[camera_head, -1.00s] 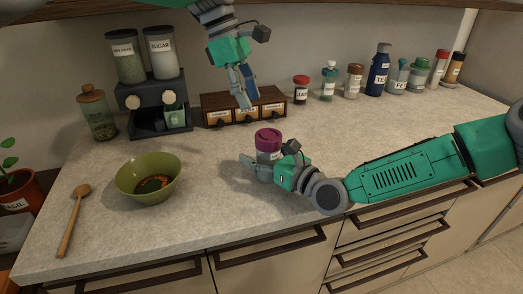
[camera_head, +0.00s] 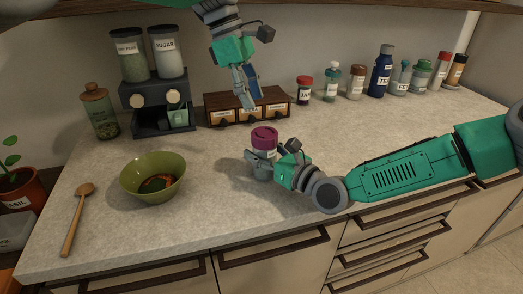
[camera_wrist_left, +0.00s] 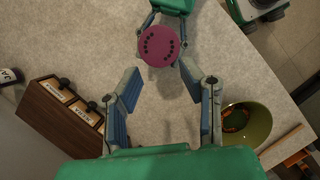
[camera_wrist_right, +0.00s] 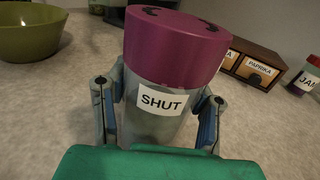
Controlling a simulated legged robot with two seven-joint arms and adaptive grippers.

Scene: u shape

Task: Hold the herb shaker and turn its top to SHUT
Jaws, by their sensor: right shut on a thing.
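The herb shaker (camera_head: 265,138) has a wide purple top (camera_wrist_right: 178,45) and a pale clear body with a SHUT label (camera_wrist_right: 162,103) facing the right wrist camera. It stands upright on the counter. My right gripper (camera_head: 262,165) is shut on its body from the side, one finger on each side of the label in the right wrist view. My left gripper (camera_head: 247,100) is open and empty, pointing down above and behind the shaker. In the left wrist view the purple top (camera_wrist_left: 158,46), with two arcs of dark dots, lies just beyond the open fingertips (camera_wrist_left: 160,72). Any mark on the top matching SHUT is unclear.
A wooden drawer box (camera_head: 230,107) stands behind the shaker. A green bowl (camera_head: 153,178) and wooden spoon (camera_head: 76,220) lie at left. Counter around the shaker is clear.

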